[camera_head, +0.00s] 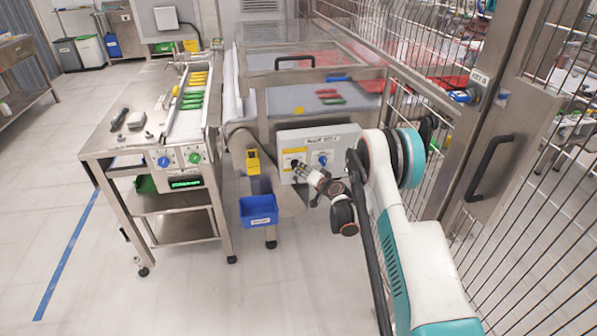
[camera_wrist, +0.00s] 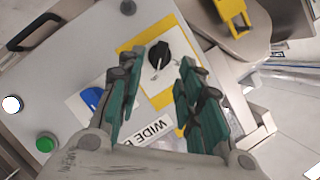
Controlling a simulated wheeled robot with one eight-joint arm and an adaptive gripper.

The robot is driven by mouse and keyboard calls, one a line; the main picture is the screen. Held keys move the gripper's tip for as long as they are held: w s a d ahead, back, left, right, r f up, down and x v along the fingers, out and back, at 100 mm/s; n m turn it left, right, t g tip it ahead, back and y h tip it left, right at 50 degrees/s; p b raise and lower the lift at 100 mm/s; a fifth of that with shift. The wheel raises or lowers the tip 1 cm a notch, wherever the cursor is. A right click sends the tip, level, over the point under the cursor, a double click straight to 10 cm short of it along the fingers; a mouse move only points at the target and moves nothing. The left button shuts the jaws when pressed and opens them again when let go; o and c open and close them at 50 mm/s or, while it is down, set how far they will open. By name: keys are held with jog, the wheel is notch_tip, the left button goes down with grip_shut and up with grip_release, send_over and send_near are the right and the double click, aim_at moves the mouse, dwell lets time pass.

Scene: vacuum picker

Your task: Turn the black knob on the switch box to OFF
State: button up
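The switch box (camera_head: 340,140) is a light grey panel below the machine's clear cover. In the wrist view, its black knob (camera_wrist: 158,54) sits on a yellow-bordered label plate (camera_wrist: 160,98). A pale mark shows on the knob, but I cannot read its setting. My gripper (camera_wrist: 162,62) is open, with one teal-padded finger at each side of the knob in the picture. I cannot tell whether the fingertips reach around it or stop short. In the head view, my gripper (camera_head: 302,168) is in front of the yellow label and largely hides the knob.
A blue knob (camera_head: 322,160) is right of the label, and a green button (camera_wrist: 46,143) shows in the wrist view. A yellow bracket (camera_head: 253,162) and a blue bin (camera_head: 258,209) are to the left. A mesh fence (camera_head: 520,220) stands right of my arm.

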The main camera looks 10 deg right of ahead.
aim_at(297, 166)
jog(key=b+x, duration=0.1)
jog(key=x, duration=0.4)
jog(key=shift+w+a, duration=0.15)
jog(key=shift+w, duration=0.2)
jog(key=shift+c, duration=0.3)
grip_shut()
